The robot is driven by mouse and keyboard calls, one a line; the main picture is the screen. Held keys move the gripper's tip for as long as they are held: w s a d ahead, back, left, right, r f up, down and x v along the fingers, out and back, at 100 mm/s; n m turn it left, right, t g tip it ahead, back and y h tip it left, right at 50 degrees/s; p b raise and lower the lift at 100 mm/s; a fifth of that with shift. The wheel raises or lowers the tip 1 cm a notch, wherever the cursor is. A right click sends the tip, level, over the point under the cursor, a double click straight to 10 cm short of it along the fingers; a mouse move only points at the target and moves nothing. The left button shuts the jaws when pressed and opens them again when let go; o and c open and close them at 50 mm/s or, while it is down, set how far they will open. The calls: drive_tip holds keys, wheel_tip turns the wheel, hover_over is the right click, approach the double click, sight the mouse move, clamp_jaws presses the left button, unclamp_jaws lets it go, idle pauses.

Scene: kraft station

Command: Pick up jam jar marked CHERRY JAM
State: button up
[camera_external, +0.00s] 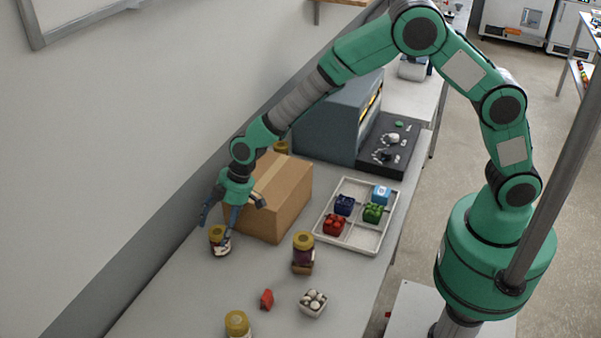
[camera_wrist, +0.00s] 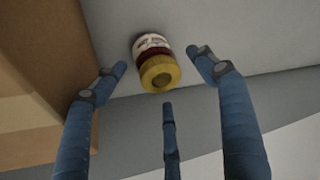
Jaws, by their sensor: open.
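A jar with a yellow lid, dark red contents and a pale label (camera_external: 219,241) stands on the table left of the cardboard box. It also shows in the wrist view (camera_wrist: 158,74), between and beyond the fingertips. I cannot read its label. My gripper (camera_external: 217,222) is open and empty, pointing down just above this jar, with its blue fingers spread around the lid's outline. Another yellow-lidded jar with dark contents (camera_external: 303,252) stands nearer the middle of the table. A third jar (camera_external: 237,323) is at the bottom edge, and a yellow lid (camera_external: 281,147) shows behind the box.
The cardboard box (camera_external: 285,190) stands close beside my gripper, also at left in the wrist view (camera_wrist: 45,60). A white divided tray (camera_external: 330,240) holds small coloured items. A red piece (camera_external: 267,299) and a small carton (camera_external: 313,303) lie in front. The wall is at left.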

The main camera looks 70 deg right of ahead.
drive_tip(key=shift+f, duration=0.1)
drive_tip(key=x, duration=0.4)
drive_tip(key=shift+s+d+f+b, duration=0.2)
drive_tip(key=shift+s+d+b, duration=0.05)
drive_tip(key=shift+s+b, duration=0.1)
drive_tip(key=shift+w+a+f, duration=0.15)
drive_tip(key=shift+f, duration=0.25)
drive_tip(key=shift+c, duration=0.3)
drive_tip(key=c, duration=1.4)
drive_tip(key=shift+o, duration=0.2)
drive_tip(key=shift+r, duration=0.15)
wheel_tip(320, 180, up, 10)
drive_tip(key=shift+f+p, duration=0.1)
drive_tip(key=shift+p, duration=0.6)
